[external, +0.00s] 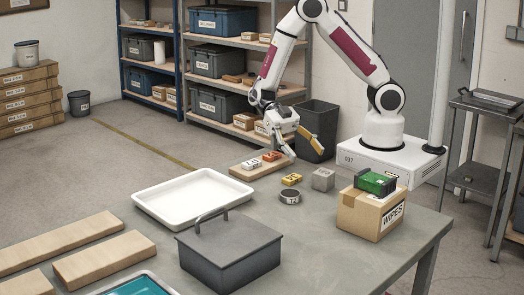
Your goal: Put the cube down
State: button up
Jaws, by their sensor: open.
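A grey cube (323,179) rests on the grey table, left of the cardboard box. My gripper (304,153) is open above the back of the table, up and to the left of the cube and apart from it. One finger looks white and the other yellow. I see nothing held between the fingers. The far sides of the cube are hidden.
A yellow block (291,179) and a dark round tin (289,197) sit left of the cube. A wooden board (247,172) carries small labelled blocks. A WIPES box (362,220) bears a green-and-black item (375,182). A white tray (150,205) and a lidded grey box (230,262) stand nearer.

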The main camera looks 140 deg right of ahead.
aim_at(324, 172)
jog(key=shift+x, duration=1.35)
jog(key=shift+s+x, duration=0.15)
jog(key=shift+x, duration=1.1)
jog(key=shift+s+x, duration=0.1)
jog(key=shift+x, duration=1.2)
jog(key=c, duration=1.7)
jog(key=shift+r, duration=0.2)
jog(key=shift+r, duration=4.85)
grip_shut()
